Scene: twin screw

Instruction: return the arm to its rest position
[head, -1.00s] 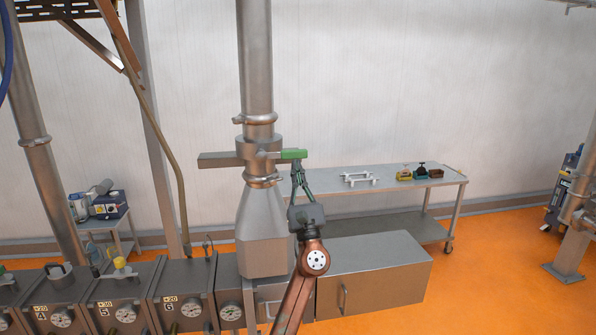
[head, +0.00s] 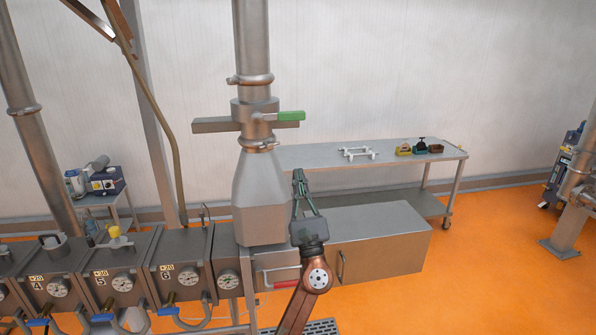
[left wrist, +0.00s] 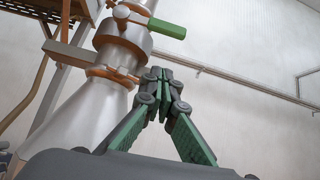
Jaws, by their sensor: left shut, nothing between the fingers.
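My left gripper (head: 299,176) points up in front of the steel hopper (head: 262,190), near its right side. It is shut with nothing in it, and its fingertips meet in the left wrist view (left wrist: 158,76). The valve on the pipe above has a green handle (head: 291,116), which sticks out to the right. The gripper is below this handle and apart from it. The handle also shows at the top of the left wrist view (left wrist: 167,28). My right gripper is in neither view.
A steel trolley table (head: 320,152) behind carries a white bracket (head: 357,153) and several small items. A row of machine blocks with gauges (head: 120,275) runs along the left. A steel box (head: 385,240) stands right of my arm. Orange floor is free at the right.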

